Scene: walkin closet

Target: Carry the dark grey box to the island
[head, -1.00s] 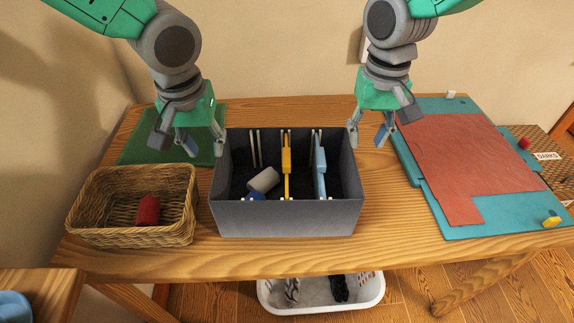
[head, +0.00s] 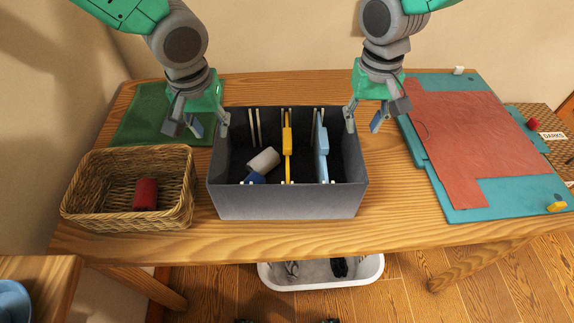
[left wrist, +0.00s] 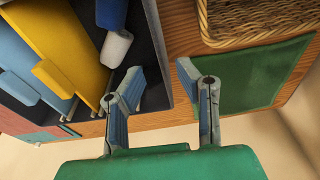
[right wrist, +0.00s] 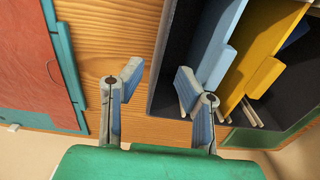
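The dark grey box (head: 287,202) stands open-topped and upright on the wooden table. It holds a yellow item (head: 287,145), a light blue item (head: 321,150), a whitish roll (head: 263,160) and a small blue thing. My left gripper (head: 209,126) is open at the box's left wall. In the left wrist view its fingers (left wrist: 165,95) are on either side of that wall line. My right gripper (head: 364,122) is open at the right wall. In the right wrist view its fingers (right wrist: 157,95) are likewise either side. Contact with the walls cannot be told. I cannot identify the island.
A wicker basket (head: 82,217) with a red roll (head: 146,194) stands left of the box, before a green mat (head: 150,125). A teal board with a red sheet (head: 470,140) lies at the right. A white bin (head: 320,276) is below the table.

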